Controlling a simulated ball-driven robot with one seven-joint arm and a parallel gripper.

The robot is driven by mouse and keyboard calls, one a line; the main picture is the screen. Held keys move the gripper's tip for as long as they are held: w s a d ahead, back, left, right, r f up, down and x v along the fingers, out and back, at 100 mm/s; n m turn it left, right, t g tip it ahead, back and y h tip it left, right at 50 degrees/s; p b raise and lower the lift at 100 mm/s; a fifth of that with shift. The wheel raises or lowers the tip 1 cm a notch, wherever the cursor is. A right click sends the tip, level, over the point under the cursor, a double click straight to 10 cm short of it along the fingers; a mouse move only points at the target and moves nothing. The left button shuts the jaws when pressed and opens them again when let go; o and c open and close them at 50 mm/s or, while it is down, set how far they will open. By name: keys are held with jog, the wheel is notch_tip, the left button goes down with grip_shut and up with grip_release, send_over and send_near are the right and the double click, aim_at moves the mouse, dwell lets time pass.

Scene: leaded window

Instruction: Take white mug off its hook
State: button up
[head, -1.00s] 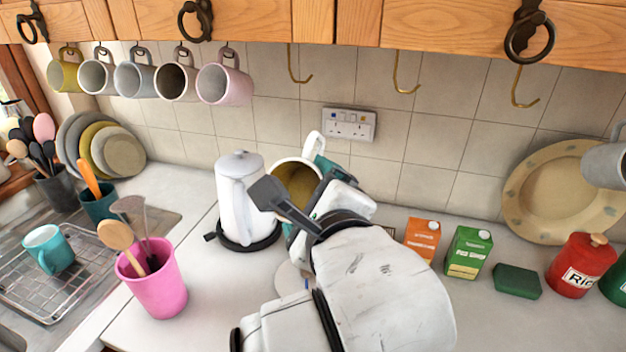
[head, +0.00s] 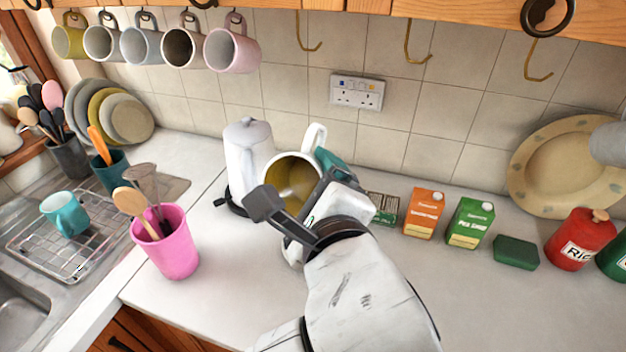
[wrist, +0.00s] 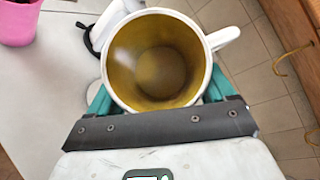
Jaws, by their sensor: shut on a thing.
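The white mug (head: 291,187) has a mustard-yellow inside and is in my gripper (head: 318,190), clear of every hook. In the head view it is in front of the kettle's right side, tilted with its mouth towards the camera and its handle up. In the wrist view the mug (wrist: 160,62) shows its open mouth, with the handle at upper right. The teal fingers of my gripper (wrist: 160,98) are on either side of it. The fingertips are hidden behind the mug. Three brass hooks (head: 409,48) under the cabinet at middle and right hang empty.
Several mugs (head: 182,47) hang at upper left. A white kettle (head: 247,160) stands behind the held mug. A pink pot (head: 168,250) with utensils stands left. Cartons (head: 424,213), a green sponge (head: 516,252) and a red canister (head: 579,240) stand right. The front counter is partly clear.

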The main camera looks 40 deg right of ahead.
jog(key=shift+s+a+f+b, duration=0.35)
jog(key=shift+s+a, duration=0.15)
jog(key=shift+a, duration=0.25)
jog(key=shift+s+a+f+b, duration=0.3)
jog(key=shift+s+a, duration=0.2)
jog(key=shift+a, duration=0.25)
jog(key=shift+s+a+f+b, duration=0.3)
jog(key=shift+s+a+b, duration=0.2)
jog(key=shift+a, duration=0.2)
jog(key=shift+s+a+f+b, duration=0.35)
jog(key=shift+s+a+b, duration=0.1)
jog(key=shift+a+b, duration=0.2)
jog(key=shift+s+a+f+b, duration=0.3)
jog(key=shift+s+a+b, duration=0.2)
jog(key=shift+a, duration=0.25)
